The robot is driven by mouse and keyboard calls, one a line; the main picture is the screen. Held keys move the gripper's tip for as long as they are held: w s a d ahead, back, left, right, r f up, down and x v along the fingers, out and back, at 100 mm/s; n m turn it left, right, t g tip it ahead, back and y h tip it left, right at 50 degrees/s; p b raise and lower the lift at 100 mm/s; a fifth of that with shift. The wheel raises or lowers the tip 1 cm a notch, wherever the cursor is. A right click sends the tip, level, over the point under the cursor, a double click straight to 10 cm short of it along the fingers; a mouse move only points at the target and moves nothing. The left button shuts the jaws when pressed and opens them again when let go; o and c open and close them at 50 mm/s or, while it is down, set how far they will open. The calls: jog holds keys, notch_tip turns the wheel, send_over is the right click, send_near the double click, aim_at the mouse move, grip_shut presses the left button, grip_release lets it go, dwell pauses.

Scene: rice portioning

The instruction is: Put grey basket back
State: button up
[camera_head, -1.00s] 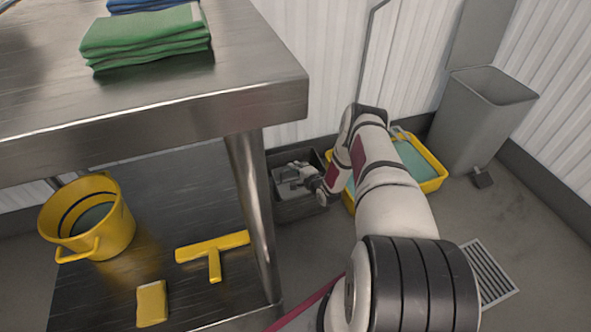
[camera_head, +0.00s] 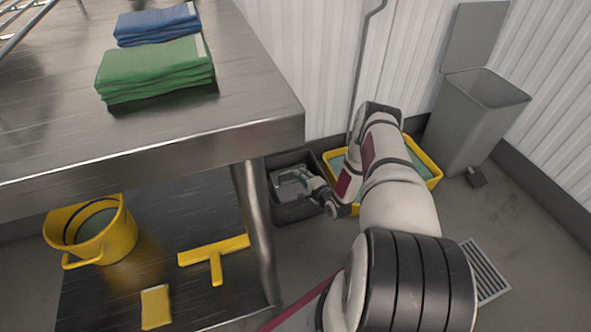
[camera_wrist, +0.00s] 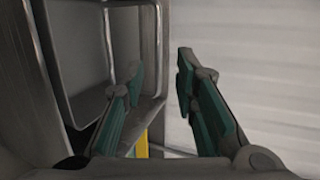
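The grey basket (camera_head: 297,211) is a dark grey open box on the floor, just right of the steel table's front leg. My gripper (camera_head: 281,179) is over the basket's opening in the head view and partly covers it. In the wrist view, my gripper (camera_wrist: 160,74) is open, with its two green-padded fingers spread apart. The basket (camera_wrist: 72,18) fills the left side there, and its right edge shows between the fingers. I see nothing clamped between the fingers. I cannot tell whether a finger touches the basket.
A yellow tray (camera_head: 431,163) is right of the basket, partly behind my arm. A grey bin (camera_head: 462,125) stands at the wall. The steel table (camera_head: 255,130) overhangs at left; its lower shelf holds a yellow bucket (camera_head: 118,235). A floor drain (camera_head: 484,270) is at right.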

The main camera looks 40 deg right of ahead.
jog(key=p+v, duration=0.1)
jog(key=v, duration=0.4)
jog(key=shift+p, duration=0.3)
